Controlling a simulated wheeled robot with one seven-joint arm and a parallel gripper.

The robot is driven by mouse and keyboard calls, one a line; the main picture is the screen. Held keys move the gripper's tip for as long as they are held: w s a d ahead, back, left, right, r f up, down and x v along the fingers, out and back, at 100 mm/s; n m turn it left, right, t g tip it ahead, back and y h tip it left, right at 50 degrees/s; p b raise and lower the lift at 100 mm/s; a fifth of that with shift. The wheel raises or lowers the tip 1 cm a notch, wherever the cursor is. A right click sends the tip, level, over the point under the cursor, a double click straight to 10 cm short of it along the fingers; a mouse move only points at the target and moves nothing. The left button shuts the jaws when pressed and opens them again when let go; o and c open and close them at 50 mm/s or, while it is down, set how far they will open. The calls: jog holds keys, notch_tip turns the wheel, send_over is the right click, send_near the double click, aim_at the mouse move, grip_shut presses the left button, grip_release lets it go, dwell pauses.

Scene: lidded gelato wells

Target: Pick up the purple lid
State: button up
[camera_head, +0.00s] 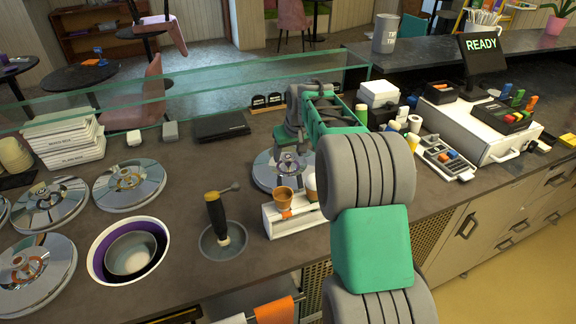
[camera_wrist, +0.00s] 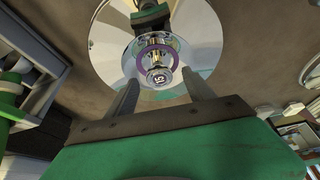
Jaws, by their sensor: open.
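The purple lid (camera_wrist: 108,45) is a round, shiny metal disc with a purple ring around its central knob (camera_wrist: 158,74) in the wrist view. In the head view, this lid (camera_head: 264,172) lies on the counter, partly hidden by my arm. My gripper (camera_wrist: 161,88) is open and empty. Its two fingers point toward the lid, with the knob showing between and just beyond the tips. I cannot tell exactly how far the tips are from the knob. In the head view, my gripper (camera_head: 289,158) is above the lid.
Several other metal lids, one with an orange ring (camera_head: 35,270), lie at the left. An open purple-lined well (camera_head: 97,262) holds a bowl. A scoop with a black handle (camera_head: 216,215) and a white cone stand (camera_head: 280,228) are in front of the lid. A glass screen (camera_head: 215,85) runs behind.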

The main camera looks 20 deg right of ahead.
jog(key=shift+x, duration=0.9)
jog(key=shift+r, duration=0.1)
grip_shut()
